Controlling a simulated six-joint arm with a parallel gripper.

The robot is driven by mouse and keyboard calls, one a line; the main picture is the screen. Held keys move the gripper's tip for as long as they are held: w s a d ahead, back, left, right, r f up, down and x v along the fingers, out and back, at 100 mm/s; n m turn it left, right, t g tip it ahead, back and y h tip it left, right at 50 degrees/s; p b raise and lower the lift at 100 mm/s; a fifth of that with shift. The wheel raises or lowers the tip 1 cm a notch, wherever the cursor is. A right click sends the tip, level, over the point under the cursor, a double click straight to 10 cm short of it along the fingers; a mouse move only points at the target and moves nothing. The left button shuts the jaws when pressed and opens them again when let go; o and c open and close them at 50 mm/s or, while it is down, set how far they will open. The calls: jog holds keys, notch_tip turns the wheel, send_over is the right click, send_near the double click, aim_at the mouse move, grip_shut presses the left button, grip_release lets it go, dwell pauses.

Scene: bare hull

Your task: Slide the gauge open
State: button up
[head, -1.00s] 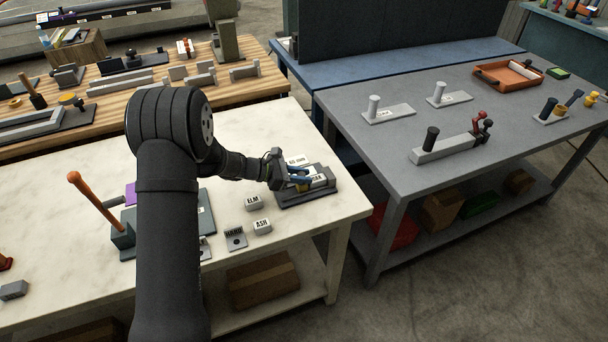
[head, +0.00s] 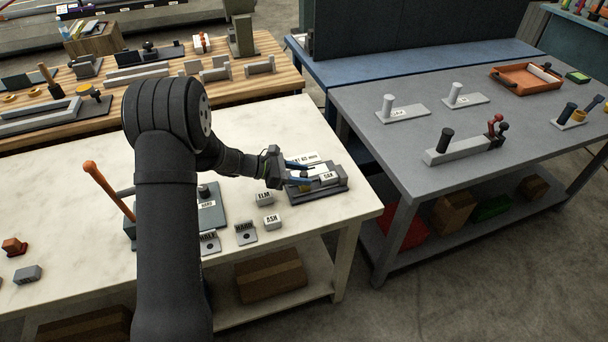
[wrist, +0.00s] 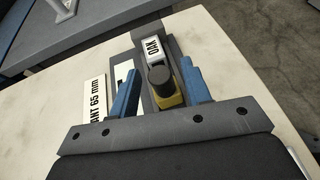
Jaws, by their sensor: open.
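The gauge is a dark grey base (head: 325,192) at the right end of the pale bench. In the wrist view, its slider is a yellow block (wrist: 170,100) with a black round knob (wrist: 160,76) on a grey rail. A pale block marked OAK (wrist: 153,48) sits just beyond the knob. My gripper (wrist: 160,70) is open, with one blue finger on each side of the knob; a gap shows on the left, while on the right I cannot tell whether it touches. A white sign reading "WANT 65 mm" (wrist: 96,96) lies beside the gauge.
An orange lever (head: 108,188) rises at the left. A grey table (head: 400,160) stands across a gap to the right.

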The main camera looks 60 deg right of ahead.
jog(key=v, duration=1.6)
jog(key=x, duration=1.7)
jog(key=shift+s+d+f, duration=0.1)
jog(key=shift+s+d, duration=0.5)
